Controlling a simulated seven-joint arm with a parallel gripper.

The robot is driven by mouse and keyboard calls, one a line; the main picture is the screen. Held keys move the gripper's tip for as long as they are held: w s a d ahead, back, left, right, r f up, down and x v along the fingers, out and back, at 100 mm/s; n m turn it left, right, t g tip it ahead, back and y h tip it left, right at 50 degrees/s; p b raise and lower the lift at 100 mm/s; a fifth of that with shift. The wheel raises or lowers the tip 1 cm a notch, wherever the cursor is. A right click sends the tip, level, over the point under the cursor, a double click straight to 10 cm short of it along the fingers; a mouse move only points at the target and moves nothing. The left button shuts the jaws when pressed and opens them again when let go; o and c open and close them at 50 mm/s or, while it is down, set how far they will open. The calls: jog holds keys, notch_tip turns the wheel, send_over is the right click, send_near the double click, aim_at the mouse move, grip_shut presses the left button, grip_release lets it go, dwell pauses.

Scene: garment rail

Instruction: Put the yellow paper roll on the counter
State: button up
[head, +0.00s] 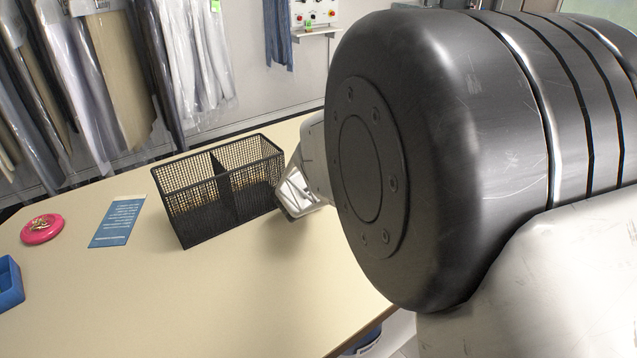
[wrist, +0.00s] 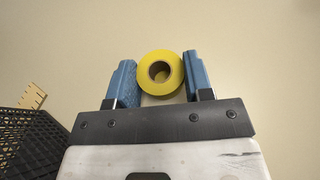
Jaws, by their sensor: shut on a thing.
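The yellow paper roll (wrist: 174,75) is between the two blue fingers of my gripper (wrist: 160,78) in the wrist view. The fingers are shut on it from both sides, and its round end with a dark central hole faces the camera. Behind it is the plain cream counter top; I cannot tell whether the roll touches it. In the head view the cream counter (head: 240,290) spans the lower left. My arm covers the right side there, so the fingers and the roll are hidden.
A black mesh basket (head: 218,190) with a divider stands beside my wrist; its edge also shows in the wrist view (wrist: 30,145), with a wooden ruler (wrist: 33,96). A blue card (head: 117,223), pink dish (head: 42,229) and blue tray (head: 9,283) lie left. The counter's front is clear.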

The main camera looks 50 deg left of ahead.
jog(key=shift+f, duration=0.15)
jog(key=o, duration=0.9)
jog(key=shift+r, duration=0.2)
jog(key=shift+v, duration=3.75)
jog(key=shift+o, duration=0.2)
